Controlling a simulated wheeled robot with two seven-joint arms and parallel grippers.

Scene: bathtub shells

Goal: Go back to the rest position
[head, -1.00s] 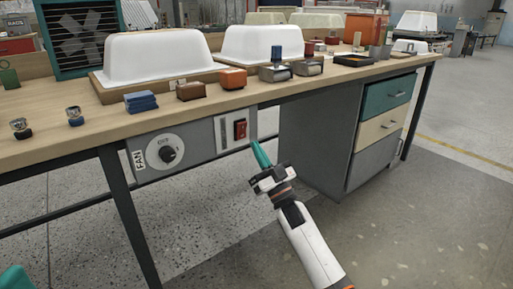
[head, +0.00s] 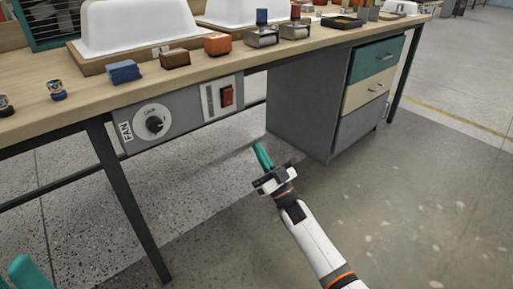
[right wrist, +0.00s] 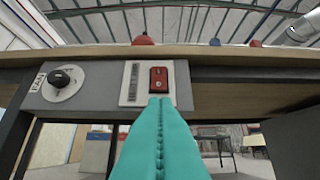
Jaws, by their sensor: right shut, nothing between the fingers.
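My right gripper (head: 262,156) is shut and empty, its teal fingers together. In the head view it is in the air in front of the workbench, below and right of the red switch (head: 227,96). In the right wrist view the teal fingers (right wrist: 160,140) point toward the bench front, with their tips overlapping the lower edge of the red switch (right wrist: 159,79) in the picture. Of my left gripper, only a teal part (head: 28,272) shows at the lower left corner of the head view; its jaws cannot be judged.
The workbench (head: 185,80) carries white tub shells (head: 135,25), a blue block stack (head: 124,72) and several small blocks. A fan knob (head: 154,123) is on the front panel. A drawer cabinet (head: 367,90) stands at the right. The floor (head: 400,200) in front is clear.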

